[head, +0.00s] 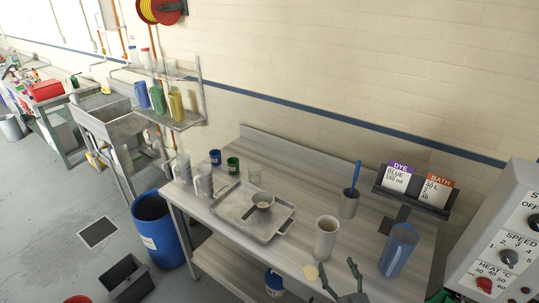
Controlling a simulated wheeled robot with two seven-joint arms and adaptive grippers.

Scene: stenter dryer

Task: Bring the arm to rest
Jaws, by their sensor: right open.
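My right gripper (337,272) shows at the bottom of the head view, its two fingers spread and nothing between them. It is over the front edge of the grey workbench (300,200). A grey beaker (326,238) stands just behind it, and a blue jug (398,250) stands to its right. My left gripper is not in the picture.
On the bench are a metal tray (275,232) with a small bowl (263,201), a holder (349,205) with a blue-handled tool, and several cups. A control panel (505,240) stands at the right. A blue barrel (157,230) stands on the floor left of the bench.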

